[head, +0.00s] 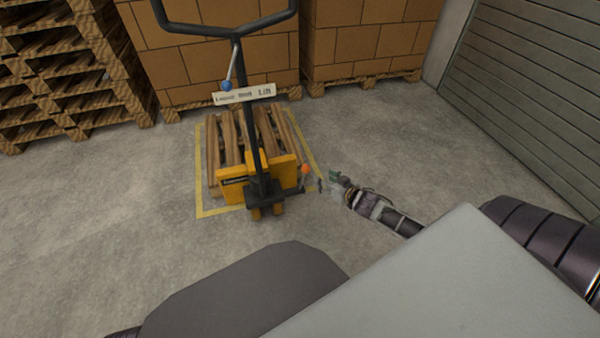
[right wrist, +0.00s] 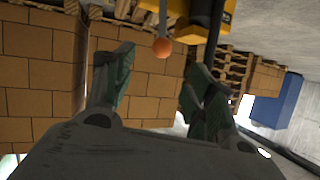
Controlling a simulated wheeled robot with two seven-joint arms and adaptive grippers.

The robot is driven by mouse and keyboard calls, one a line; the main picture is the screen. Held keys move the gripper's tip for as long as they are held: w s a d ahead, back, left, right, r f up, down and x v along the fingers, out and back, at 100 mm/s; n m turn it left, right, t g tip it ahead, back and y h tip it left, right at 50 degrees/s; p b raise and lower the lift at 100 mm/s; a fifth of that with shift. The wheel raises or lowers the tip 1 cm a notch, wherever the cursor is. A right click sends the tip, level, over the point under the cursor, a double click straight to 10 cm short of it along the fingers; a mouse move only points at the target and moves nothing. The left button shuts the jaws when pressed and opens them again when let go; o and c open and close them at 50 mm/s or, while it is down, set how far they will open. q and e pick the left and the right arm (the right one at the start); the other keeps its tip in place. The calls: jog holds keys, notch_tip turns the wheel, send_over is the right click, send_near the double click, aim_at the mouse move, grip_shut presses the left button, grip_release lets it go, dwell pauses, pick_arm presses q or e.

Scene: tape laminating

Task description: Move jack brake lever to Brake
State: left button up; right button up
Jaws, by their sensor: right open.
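The pallet jack (head: 262,180) is yellow with a black handle and stands in front of a wooden pallet. Its brake lever has an orange ball knob (head: 305,168) at the lower right of the jack. The knob also shows in the right wrist view (right wrist: 162,47), at the top, between and beyond the fingertips. My right gripper (head: 326,182) is open and empty, just right of the knob; in the right wrist view its green-padded fingers (right wrist: 157,75) are spread apart. No contact with the knob is visible. My left gripper is out of view. Any Brake marking cannot be read.
A second lever with a blue knob (head: 227,86) sits higher on the handle, by a Lower-Hold-Lift label (head: 244,95). The pallet (head: 290,135) lies inside a yellow floor outline. Stacked pallets (head: 60,70) and boxes (head: 365,40) stand behind. The floor at right is clear.

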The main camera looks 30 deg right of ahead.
aim_at(308, 170)
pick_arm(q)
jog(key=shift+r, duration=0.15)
pick_arm(e)
jog(key=shift+w+a+r, duration=0.1)
jog(key=shift+a, duration=0.05)
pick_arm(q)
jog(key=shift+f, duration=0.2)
pick_arm(e)
jog(key=shift+w, duration=0.2)
jog(key=shift+b+x, duration=1.85)
jog(key=shift+x, duration=2.4)
jog(key=shift+b+x, duration=0.5)
jog(key=shift+x, duration=0.6)
jog(key=shift+b+x, duration=0.4)
jog(key=shift+x, duration=0.6)
jog(key=shift+w, duration=0.25)
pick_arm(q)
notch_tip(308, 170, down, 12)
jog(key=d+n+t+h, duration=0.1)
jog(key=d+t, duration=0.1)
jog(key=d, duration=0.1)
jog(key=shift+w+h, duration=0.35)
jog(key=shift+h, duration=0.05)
